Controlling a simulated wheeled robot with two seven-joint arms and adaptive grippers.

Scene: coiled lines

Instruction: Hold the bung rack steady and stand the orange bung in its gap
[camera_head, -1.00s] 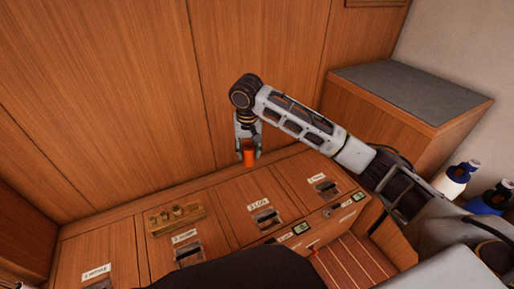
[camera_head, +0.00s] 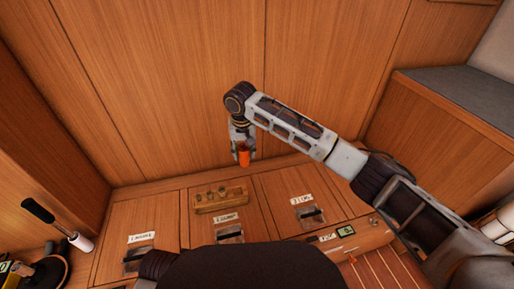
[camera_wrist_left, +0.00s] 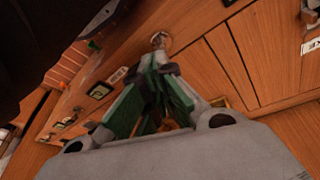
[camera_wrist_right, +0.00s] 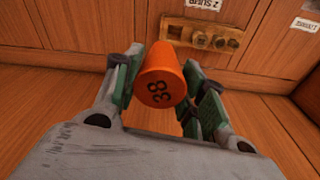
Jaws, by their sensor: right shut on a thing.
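The orange bung (camera_head: 243,154) hangs in my right gripper (camera_head: 241,146), above the back of the locker top. In the right wrist view the bung (camera_wrist_right: 161,82) shows a dark "38" on the end facing the camera, and the green-padded fingers grip its sides. The wooden bung rack (camera_head: 222,204) stands below and left of it, holding several small brown bungs.
Labelled lids with dark latches (camera_head: 311,213) line the locker top in front of the rack. A wooden wall rises close behind. A grey-topped cabinet (camera_head: 455,100) stands at right. A black-handled tool (camera_head: 50,220) is at far left.

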